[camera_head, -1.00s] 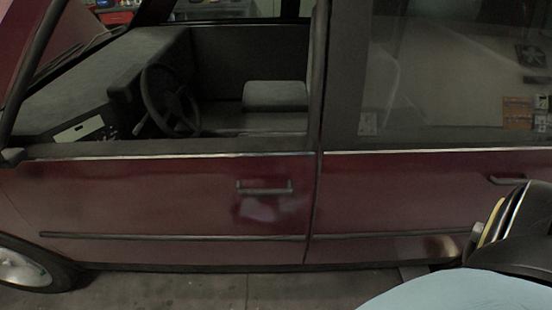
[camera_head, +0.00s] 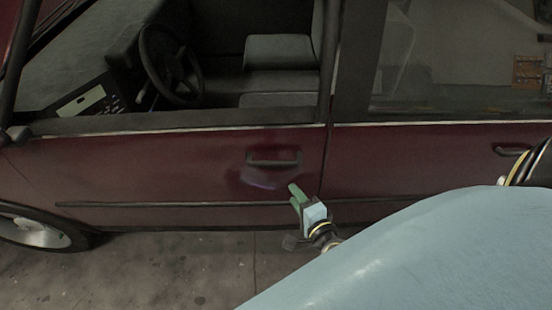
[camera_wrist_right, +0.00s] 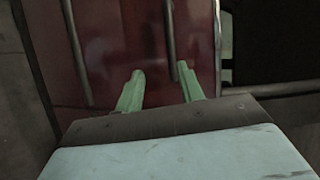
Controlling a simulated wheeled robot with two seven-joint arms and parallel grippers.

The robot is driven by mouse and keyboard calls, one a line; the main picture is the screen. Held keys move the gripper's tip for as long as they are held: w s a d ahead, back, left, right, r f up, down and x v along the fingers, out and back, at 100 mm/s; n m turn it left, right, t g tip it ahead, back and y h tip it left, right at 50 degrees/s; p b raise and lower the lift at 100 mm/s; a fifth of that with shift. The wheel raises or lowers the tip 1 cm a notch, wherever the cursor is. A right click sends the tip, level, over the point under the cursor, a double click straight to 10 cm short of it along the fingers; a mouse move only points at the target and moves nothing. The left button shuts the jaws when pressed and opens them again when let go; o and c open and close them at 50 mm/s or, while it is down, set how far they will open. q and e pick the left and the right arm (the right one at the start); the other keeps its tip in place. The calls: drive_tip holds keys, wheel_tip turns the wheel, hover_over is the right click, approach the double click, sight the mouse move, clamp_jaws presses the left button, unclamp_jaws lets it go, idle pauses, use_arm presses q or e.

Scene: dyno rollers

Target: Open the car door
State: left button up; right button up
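The car's front door (camera_head: 130,175) is dark red and shut, flush with the panel beside it. Its dark bar handle (camera_head: 273,158) sits near the door's rear edge, below the window. My right gripper (camera_head: 297,192), with green fingers, is below and right of the handle, apart from it. In the right wrist view, the two fingers (camera_wrist_right: 160,85) of this gripper are spread with nothing between them. The red door fills the background there, with the handle (camera_wrist_right: 169,30) ahead as a dark upright bar. My left gripper is not in view.
The rear door (camera_head: 400,170) with its own handle (camera_head: 511,151) is to the right. A dark trim strip (camera_head: 150,204) runs low along the front door. The front wheel (camera_head: 35,232) is at lower left. Bare concrete floor (camera_head: 170,270) lies in front of the car.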

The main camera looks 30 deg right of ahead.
sight(276, 162)
drive_tip(key=shift+m, duration=0.7)
drive_tip(key=x, duration=0.4)
drive_tip(key=r+x, duration=0.1)
drive_tip(key=x, duration=0.4)
drive_tip(key=r+x, duration=0.1)
drive_tip(key=x, duration=0.3)
drive_tip(key=shift+w+d+b, duration=0.25)
drive_tip(key=shift+w+b, duration=0.1)
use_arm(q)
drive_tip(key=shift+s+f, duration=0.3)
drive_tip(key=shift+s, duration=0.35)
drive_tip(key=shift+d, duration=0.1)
use_arm(e)
clamp_jaws()
drive_tip(key=shift+s+a, duration=0.1)
